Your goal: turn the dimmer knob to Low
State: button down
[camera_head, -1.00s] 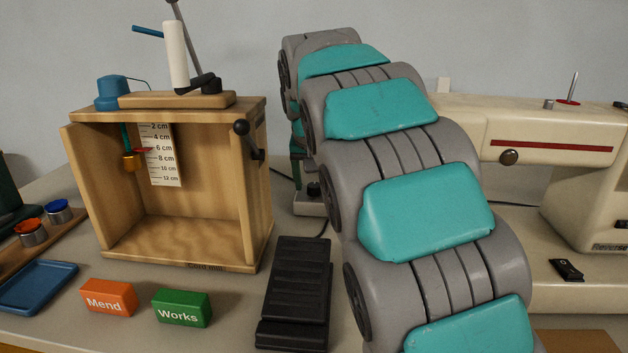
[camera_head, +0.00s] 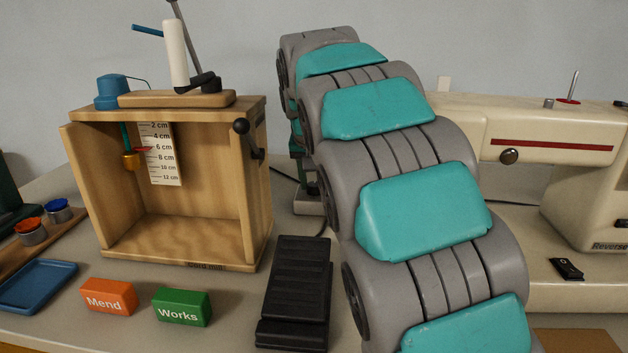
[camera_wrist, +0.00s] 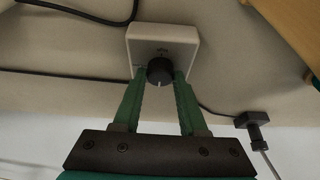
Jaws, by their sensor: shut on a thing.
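The dimmer is a pale box (camera_wrist: 184,45) with a round black knob (camera_wrist: 160,72) bearing a white mark; the mark points toward the bottom of the wrist view. Small lettering above the knob is too blurred to read. My gripper (camera_wrist: 160,78) has its two green fingers on either side of the knob, shut on it. In the head view, part of the dimmer box (camera_head: 308,203) shows left of my arm; the knob and most of the gripper are hidden there.
A wooden cabinet with a crank (camera_head: 242,126) stands left of the dimmer. A black foot pedal (camera_head: 296,290) lies in front. A cream sewing machine (camera_head: 550,135) stands to the right. Dark cables run beside the dimmer in the wrist view.

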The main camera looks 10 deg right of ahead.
jog(key=shift+m+g+h, duration=0.3)
jog(key=shift+m+h, duration=0.2)
jog(key=shift+m, duration=0.9)
jog(key=shift+c, duration=2.3)
grip_release()
jog(key=v, duration=0.7)
jog(key=shift+s+r+b, duration=0.2)
jog(key=shift+r+b, duration=0.15)
jog(key=shift+a, duration=0.2)
